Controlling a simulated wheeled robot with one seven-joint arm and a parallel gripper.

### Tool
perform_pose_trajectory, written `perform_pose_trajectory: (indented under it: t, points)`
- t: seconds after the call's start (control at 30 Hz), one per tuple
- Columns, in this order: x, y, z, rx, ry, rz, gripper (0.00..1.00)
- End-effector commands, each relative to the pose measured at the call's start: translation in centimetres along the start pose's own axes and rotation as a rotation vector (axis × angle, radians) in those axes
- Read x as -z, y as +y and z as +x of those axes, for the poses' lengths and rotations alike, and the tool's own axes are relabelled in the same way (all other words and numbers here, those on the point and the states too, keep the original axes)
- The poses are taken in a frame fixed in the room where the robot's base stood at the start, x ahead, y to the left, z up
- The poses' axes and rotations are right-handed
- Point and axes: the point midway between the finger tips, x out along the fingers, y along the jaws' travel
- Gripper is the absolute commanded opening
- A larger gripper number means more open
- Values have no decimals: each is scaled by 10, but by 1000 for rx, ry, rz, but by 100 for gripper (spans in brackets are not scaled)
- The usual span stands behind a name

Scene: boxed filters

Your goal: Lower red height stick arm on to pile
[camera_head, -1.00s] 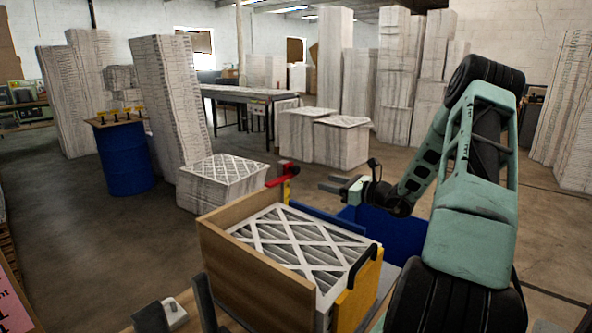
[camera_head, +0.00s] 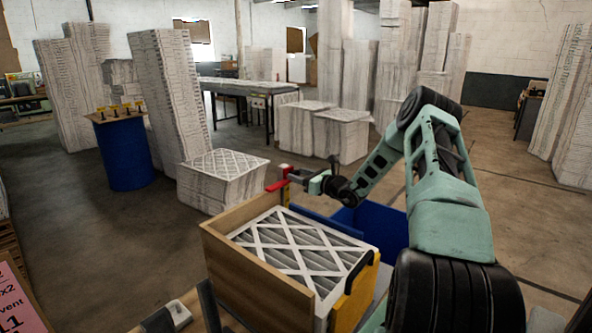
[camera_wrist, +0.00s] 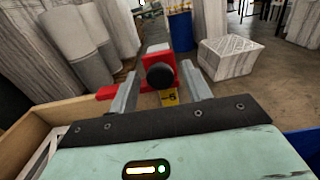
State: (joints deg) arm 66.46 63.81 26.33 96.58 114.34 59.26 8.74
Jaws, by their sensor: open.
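The red height stick arm (camera_head: 278,184) sits at the far corner of the wooden box, raised above the pile of filters (camera_head: 295,245). In the wrist view the red stick arm (camera_wrist: 110,93) points left from a red block with a black round knob. My gripper (camera_head: 292,174) is open. Its two fingers stand on either side of the red block and knob in the wrist view (camera_wrist: 160,88). I cannot tell whether either finger touches it. The pile's top filter has a white crossed frame and lies inside the box.
The wooden box (camera_head: 250,275) has a yellow side piece (camera_head: 356,290) at the right. A blue bin (camera_head: 375,228) stands behind it. A filter stack (camera_head: 222,180) stands beyond the far corner. A blue barrel (camera_head: 125,158) is at the left. Open floor lies between them.

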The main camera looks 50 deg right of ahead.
Motion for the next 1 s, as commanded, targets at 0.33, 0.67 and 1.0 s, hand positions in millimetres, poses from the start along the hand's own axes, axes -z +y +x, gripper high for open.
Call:
perform_pose_trajectory:
  t: [0.33,0.67,1.0]
  points:
    - [0,0,20,-1,0,0,49]
    - [0,0,19,0,0,0,7]
    - [26,0,19,1,1,0,0]
